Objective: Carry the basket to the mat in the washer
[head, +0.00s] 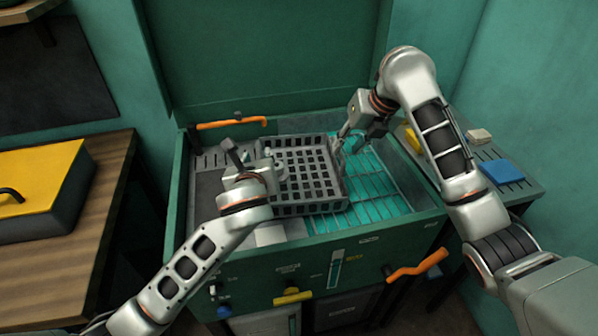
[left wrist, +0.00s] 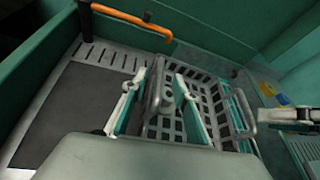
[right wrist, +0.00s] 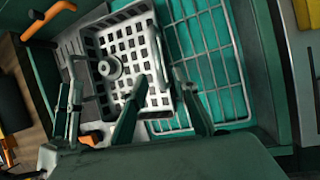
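The grey lattice basket (head: 310,207) is in the open green washer, beside and partly over the teal wire rack. It also shows in both the left wrist view (left wrist: 215,95) and the right wrist view (right wrist: 103,35). A round grey part (right wrist: 110,68) lies in it. The dark mat (left wrist: 70,105) lies to its left on the metal deck. My left gripper (head: 240,158) is open, its fingers (left wrist: 158,76) on either side of the basket's left handle. My right gripper (head: 348,143) is open at the right handle, with its fingertips (right wrist: 161,78) apart.
The washer's raised lid (head: 265,55) stands behind. An orange handle (head: 232,123) is at the rear left, another (head: 418,266) at the front. A blue block (head: 502,172) lies on the right ledge. A yellow-topped box (head: 40,180) stands on the wooden bench at left.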

